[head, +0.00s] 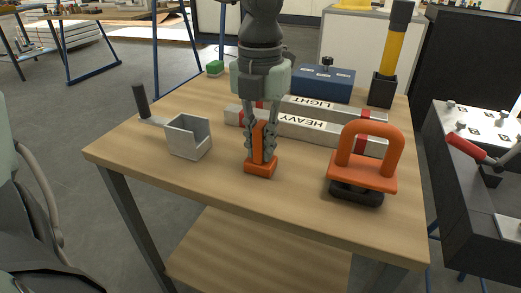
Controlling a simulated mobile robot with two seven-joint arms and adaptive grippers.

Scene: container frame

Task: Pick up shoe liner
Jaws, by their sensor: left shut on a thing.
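The orange shoe liner (261,168), as I take it, has a flat foot and an upright part. It stands upright near the middle of the wooden table (222,184). My left gripper (261,143) points straight down from above and is shut on its upright part, with a finger on each side. The fingers partly hide the upright. I cannot tell whether the foot touches the table or hangs just above it. My right gripper is not in view.
An orange handle on a black base (366,160) stands to the right. A grey open box with a black handle (188,136) is to the left. Behind lie bars marked HEAVY (311,127) and LIGHT (340,109), a blue box (323,84) and a yellow-handled tool (391,62).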

